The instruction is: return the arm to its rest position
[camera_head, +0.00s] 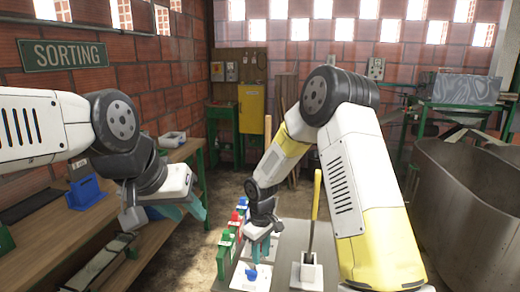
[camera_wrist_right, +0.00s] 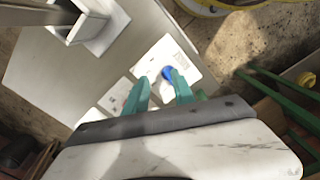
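My right gripper (camera_head: 258,249) points down over the grey panel (camera_head: 288,240) in the head view. In the right wrist view its two teal fingers (camera_wrist_right: 160,77) stand apart with nothing between them. A blue knob (camera_head: 251,273) on a white plate lies just past the fingertips. It also shows in the right wrist view (camera_wrist_right: 168,72), near one fingertip; I cannot tell whether they touch. My left gripper (camera_head: 168,212) hangs over the workbench at the left, with its fingers spread and no object seen in it.
A lever with a yellow handle (camera_head: 316,197) stands upright beside my right arm. Green, red and blue parts (camera_head: 236,222) line the panel's left edge. A large metal tub (camera_head: 465,200) stands at right.

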